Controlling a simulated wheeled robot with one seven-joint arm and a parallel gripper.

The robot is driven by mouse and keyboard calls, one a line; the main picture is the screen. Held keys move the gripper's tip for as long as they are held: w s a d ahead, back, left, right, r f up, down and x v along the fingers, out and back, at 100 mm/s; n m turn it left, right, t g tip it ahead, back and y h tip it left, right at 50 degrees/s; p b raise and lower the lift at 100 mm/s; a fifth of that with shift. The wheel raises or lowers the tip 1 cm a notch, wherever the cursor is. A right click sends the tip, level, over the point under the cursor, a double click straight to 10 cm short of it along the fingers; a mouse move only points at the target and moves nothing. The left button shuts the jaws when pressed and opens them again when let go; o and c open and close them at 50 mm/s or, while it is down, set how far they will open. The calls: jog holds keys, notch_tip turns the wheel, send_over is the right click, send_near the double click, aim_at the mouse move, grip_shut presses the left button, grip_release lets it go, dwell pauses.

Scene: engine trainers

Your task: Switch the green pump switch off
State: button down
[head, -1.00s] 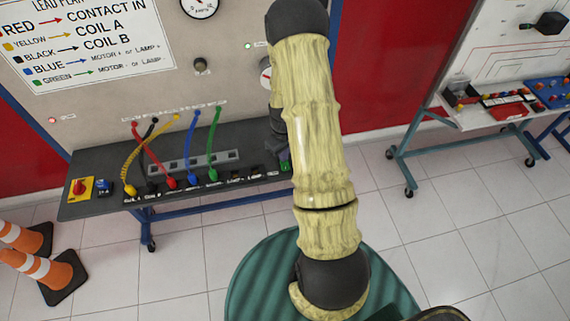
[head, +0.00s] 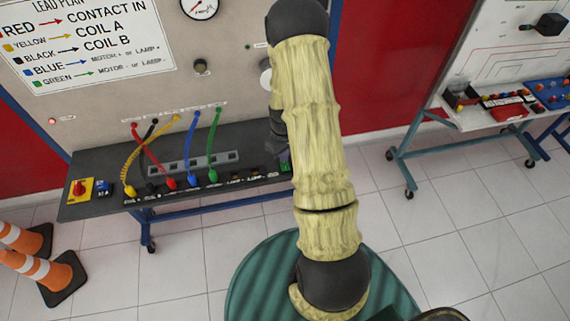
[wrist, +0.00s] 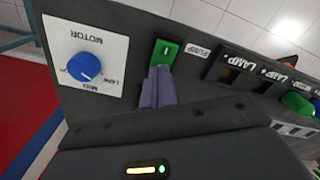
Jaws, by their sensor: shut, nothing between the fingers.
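The green pump switch (wrist: 164,52) is a small rocker on the dark panel, beside the PUMP label (wrist: 198,51). A white "I" mark shows on its exposed half. My gripper (wrist: 159,73) is shut and empty, its purple-grey fingertips at the switch's near end, hiding that part; they look to be touching it. In the head view a bit of the green switch (head: 285,167) shows beside my arm. A small panel lamp (head: 248,46) above is dark.
A blue MOTOR knob (wrist: 86,66) lies left of the switch. LAMP sockets (wrist: 229,67) and a green plug (wrist: 297,103) lie right. Coloured leads (head: 213,145) rise from the bench to the panel.

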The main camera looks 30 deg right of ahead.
notch_tip(320, 180, up, 6)
jog(key=p, duration=0.4)
dwell(0.4)
jog(key=shift+r, duration=0.1)
dwell(0.3)
jog(key=s+a+r+m+t+b, duration=0.2)
jog(key=s+a+r+b, duration=0.1)
jog(key=s+a+r, duration=0.9)
notch_tip(320, 180, up, 5)
jog(key=shift+s+a+f+m+t, duration=0.2)
jog(key=shift+s+a+m+t, duration=0.15)
jog(key=shift+a, duration=0.45)
jog(key=shift+w, duration=0.15)
dwell(1.3)
